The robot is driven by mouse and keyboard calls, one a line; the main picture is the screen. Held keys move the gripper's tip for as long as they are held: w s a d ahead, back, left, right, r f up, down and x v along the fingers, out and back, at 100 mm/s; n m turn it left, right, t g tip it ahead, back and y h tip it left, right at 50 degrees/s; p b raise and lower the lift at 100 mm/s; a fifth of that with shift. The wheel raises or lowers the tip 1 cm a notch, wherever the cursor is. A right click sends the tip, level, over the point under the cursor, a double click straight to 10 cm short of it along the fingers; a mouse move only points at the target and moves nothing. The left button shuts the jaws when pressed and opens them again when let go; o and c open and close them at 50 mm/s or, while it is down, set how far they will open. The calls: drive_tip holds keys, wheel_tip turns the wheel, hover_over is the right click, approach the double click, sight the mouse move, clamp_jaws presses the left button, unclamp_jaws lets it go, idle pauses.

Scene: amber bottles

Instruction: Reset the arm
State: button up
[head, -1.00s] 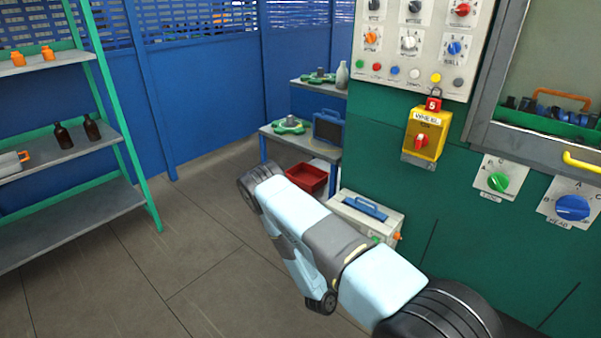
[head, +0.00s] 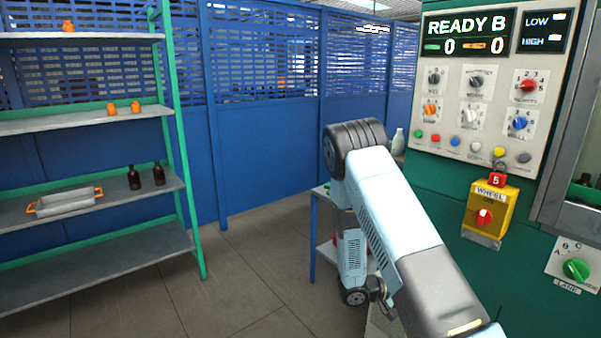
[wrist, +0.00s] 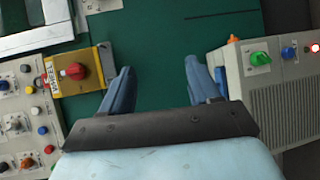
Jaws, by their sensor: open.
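My gripper (wrist: 162,90) shows in the wrist view, with its two blue fingers spread apart and nothing between them. Behind the fingers is the green machine wall (wrist: 165,45). The yellow wheel switch box (wrist: 80,72) with its red knob is left of the fingers. A grey box (wrist: 285,95) with a green knob is on the right. In the head view my arm reaches up from the lower right and bends at a dark joint; my gripper is not clearly visible there.
The control panel (head: 487,100) reads READY B. Open floor (head: 240,275) lies between rack and arm.

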drive_tip(key=s+a+r+m+g+y, duration=0.15)
drive_tip(key=s+r+y, duration=0.3)
drive_tip(key=r, duration=0.65)
drive_tip(key=s+a+r+m+g+y, duration=0.1)
drive_tip(key=s+r+m+g+y, duration=0.15)
drive_tip(key=s+r, duration=0.6)
drive_tip(key=s+a+r+n+t+y, duration=0.1)
drive_tip(key=s+a+r+t+y, duration=0.3)
drive_tip(key=s+r, duration=0.3)
drive_tip(key=s+a+r+n+t+y, duration=0.1)
drive_tip(key=s+a+r+t+y, duration=0.3)
drive_tip(key=s+r, duration=0.3)
wheel_tip(320, 180, up, 5)
drive_tip(key=shift+a+r+y, duration=0.2)
drive_tip(key=shift+a+y, duration=0.3)
drive_tip(key=shift+a, duration=0.15)
